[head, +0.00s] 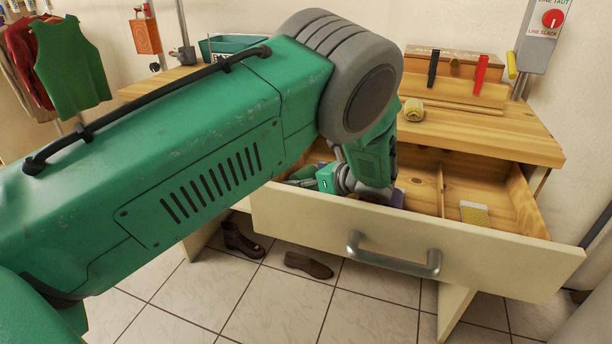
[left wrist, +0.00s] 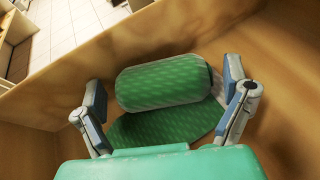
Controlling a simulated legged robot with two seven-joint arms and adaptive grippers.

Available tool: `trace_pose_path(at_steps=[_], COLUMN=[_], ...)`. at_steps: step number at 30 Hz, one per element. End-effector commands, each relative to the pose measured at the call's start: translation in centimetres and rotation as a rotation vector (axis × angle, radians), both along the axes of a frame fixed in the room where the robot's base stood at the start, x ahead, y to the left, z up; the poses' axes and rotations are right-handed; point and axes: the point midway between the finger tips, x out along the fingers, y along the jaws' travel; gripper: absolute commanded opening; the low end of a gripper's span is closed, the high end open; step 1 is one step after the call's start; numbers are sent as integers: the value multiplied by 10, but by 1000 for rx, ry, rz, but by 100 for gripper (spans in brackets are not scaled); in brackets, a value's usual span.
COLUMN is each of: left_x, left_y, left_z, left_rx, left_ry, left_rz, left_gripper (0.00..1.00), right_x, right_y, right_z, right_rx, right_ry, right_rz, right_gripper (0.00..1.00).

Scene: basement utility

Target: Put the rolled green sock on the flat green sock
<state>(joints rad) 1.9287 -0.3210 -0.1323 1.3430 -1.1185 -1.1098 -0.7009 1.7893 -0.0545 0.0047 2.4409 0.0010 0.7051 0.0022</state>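In the left wrist view the rolled green sock (left wrist: 162,85) lies crosswise in a wooden drawer compartment, with a pale band along its lower edge. The flat green sock (left wrist: 165,127) lies under its near side, partly covered by the roll and my gripper body. The roll appears to rest on it. My left gripper (left wrist: 165,98) is open, with one finger on either side of the roll and a small gap at each end. In the head view my left gripper (head: 338,180) reaches down into the drawer and mostly hides the socks. My right gripper is not in view.
The open drawer (head: 350,225) has a front wall, handle and wooden divider (head: 441,190). A yellow-and-white item (head: 475,214) lies in its right compartment. A purple item (head: 397,198) shows beside my gripper. A yellow roll (head: 413,109) sits on the bench top (head: 480,128). Shoes (head: 308,265) stand below.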

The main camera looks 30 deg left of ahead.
Motion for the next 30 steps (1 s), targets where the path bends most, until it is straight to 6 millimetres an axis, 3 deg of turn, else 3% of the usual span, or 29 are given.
trace_pose_path(at_steps=[8, 21, 30], left_x=[-1, -13, -18], left_y=[-9, -86, -109], left_z=[5, 39, 47], left_rx=[1, -1, 0], left_ry=[-1, -2, -1], left_rz=[-3, -2, -1], left_gripper=[93, 93, 93], right_x=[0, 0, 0], right_y=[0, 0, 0], right_z=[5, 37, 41], right_rx=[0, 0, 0], right_ry=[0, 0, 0], right_rz=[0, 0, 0], right_gripper=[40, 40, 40])
